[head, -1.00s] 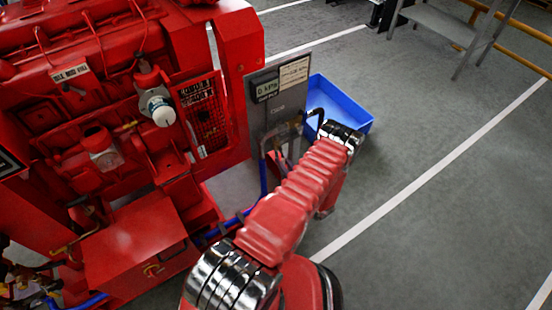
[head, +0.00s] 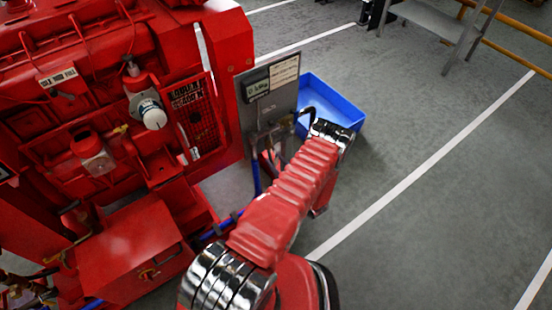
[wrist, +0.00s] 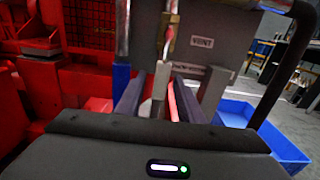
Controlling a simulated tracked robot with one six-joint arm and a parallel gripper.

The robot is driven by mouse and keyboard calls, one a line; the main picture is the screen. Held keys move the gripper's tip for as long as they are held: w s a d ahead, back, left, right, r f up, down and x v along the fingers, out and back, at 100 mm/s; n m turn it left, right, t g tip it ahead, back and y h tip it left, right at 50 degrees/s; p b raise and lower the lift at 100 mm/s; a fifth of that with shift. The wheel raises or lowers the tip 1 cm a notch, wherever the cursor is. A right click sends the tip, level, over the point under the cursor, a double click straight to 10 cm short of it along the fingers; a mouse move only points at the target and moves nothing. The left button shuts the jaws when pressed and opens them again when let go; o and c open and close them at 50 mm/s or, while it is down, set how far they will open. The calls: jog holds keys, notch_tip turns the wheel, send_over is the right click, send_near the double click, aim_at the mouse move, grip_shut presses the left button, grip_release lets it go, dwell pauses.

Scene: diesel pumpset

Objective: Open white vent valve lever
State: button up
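The white vent valve lever (wrist: 161,78) hangs below a brass valve fitting (wrist: 170,38) in the wrist view, beside a "VENT" label (wrist: 202,42). My gripper (wrist: 158,92) is open, its two dark fingers on either side of the lever. A gap shows between the lever and the left finger. A thin red bar (wrist: 179,100) also shows between the fingers, right of the lever. I cannot tell whether either finger touches anything. In the head view, my arm partly hides the valves at the grey panel (head: 283,108), and the lever cannot be made out there.
A red diesel engine (head: 90,110) stands left of the panel. A blue tray (head: 330,103) lies on the floor behind and right of it. A dark bent pipe (wrist: 290,65) is close on the right in the wrist view. The grey floor farther right is open.

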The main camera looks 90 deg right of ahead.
jog(key=shift+s, duration=0.1)
jog(key=v, duration=1.3)
jog(key=shift+s+a, duration=0.15)
jog(key=shift+a, duration=0.2)
dwell(0.4)
